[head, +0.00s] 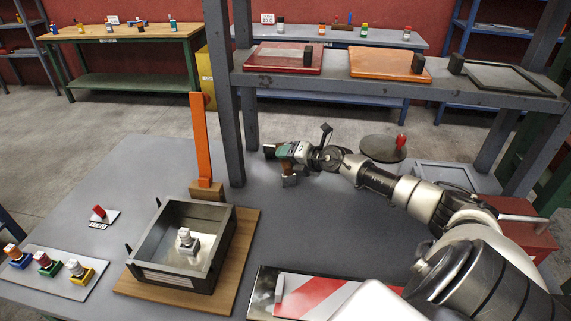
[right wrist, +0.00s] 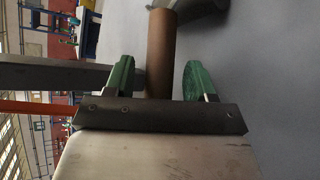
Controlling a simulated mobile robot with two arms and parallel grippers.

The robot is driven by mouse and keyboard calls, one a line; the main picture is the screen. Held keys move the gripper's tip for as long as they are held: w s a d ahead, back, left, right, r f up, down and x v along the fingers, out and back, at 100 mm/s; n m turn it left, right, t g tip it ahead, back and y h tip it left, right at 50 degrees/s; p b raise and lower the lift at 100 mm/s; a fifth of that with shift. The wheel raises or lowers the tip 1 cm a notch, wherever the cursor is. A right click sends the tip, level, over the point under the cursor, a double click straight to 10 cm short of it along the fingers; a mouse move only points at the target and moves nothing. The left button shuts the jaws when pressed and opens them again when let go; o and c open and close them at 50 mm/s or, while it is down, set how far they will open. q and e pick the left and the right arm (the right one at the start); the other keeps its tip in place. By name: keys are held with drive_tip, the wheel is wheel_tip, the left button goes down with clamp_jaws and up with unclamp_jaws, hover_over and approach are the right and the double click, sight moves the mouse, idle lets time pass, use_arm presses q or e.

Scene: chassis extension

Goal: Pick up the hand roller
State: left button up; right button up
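The hand roller appears to be the small tool with a brown cylindrical part (head: 289,170) and a grey part, on the grey table beside the shelf post. In the right wrist view its brown cylinder (right wrist: 161,50) lies between and beyond the green fingertips. My right gripper (head: 280,157) reaches in from the right, low over the table at the tool. Its fingers (right wrist: 159,78) are open, with a gap visible on each side of the cylinder. The gripper partly hides the tool in the head view. My left gripper is not in view.
A grey shelf post (head: 223,100) stands close behind the gripper, with an orange upright bar (head: 200,140) to its left. An open grey box (head: 150,245) is at front left. A dark round plate (head: 378,149) with a red knob lies right of the gripper. The table's middle is clear.

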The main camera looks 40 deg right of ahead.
clamp_jaws()
